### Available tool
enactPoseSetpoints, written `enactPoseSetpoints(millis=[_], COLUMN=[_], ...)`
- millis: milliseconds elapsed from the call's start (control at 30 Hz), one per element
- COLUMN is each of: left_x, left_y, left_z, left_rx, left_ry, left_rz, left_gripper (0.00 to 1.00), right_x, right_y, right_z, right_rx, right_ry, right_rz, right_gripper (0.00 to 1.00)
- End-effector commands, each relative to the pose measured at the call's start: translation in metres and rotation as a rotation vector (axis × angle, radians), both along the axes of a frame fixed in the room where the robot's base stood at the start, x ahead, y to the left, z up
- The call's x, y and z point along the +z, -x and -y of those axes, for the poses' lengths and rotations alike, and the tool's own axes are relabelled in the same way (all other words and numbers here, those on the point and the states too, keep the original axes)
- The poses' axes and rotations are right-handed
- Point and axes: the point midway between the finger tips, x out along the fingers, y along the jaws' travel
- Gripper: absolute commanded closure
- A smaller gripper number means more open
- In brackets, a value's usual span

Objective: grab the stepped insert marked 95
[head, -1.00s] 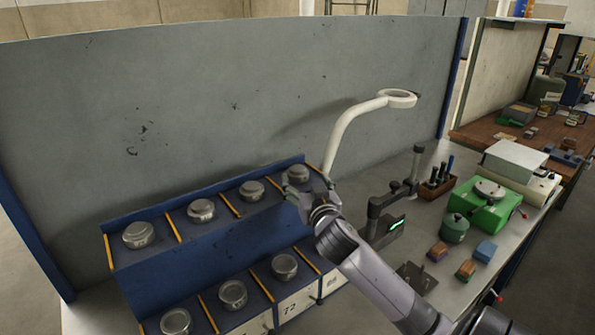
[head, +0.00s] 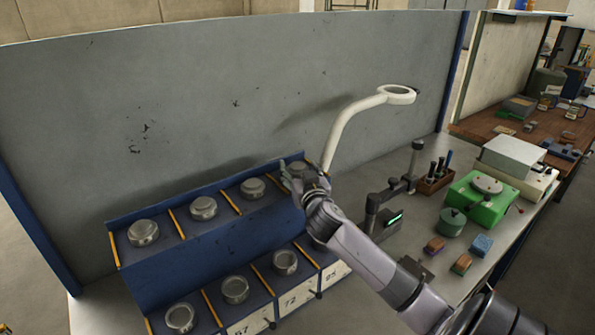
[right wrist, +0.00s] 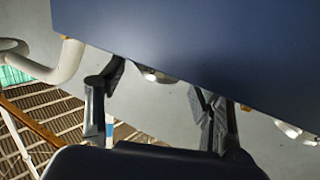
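A blue two-tier rack (head: 215,250) holds round metal stepped inserts in compartments split by yellow dividers. The label 95 (head: 331,277) is on the front of the lower tier's right end; the place behind it is hidden by my right arm. My right gripper (head: 303,176) is at the rack's upper right end, in front of the last upper insert (head: 298,168), which shows partly. In the right wrist view its two fingers (right wrist: 158,105) stand apart with nothing between them, close to a large blue rack surface (right wrist: 200,40). My left gripper is out of view.
A white curved arm with a ring (head: 397,94) rises close behind my right gripper. A grey panel (head: 150,110) stands behind the rack. To the right are a gauge stand (head: 392,195), a green device (head: 480,200) and small blocks (head: 462,263).

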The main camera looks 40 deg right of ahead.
Motion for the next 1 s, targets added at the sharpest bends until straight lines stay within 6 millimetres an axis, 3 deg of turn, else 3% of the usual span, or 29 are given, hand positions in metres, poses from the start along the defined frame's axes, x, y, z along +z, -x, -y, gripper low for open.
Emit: enactPoseSetpoints(millis=[867,1000], left_x=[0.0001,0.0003], left_y=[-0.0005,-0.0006], left_z=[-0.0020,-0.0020], left_rx=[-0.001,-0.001], left_ry=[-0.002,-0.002], left_rz=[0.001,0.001], left_gripper=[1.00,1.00], right_x=[-0.0002,0.0030], right_y=[0.0001,-0.0001], right_z=[-0.0003,-0.0002], right_rx=[0.000,0.001], right_ry=[0.000,0.003], right_rz=[-0.001,0.005], right_gripper=[1.00,1.00])
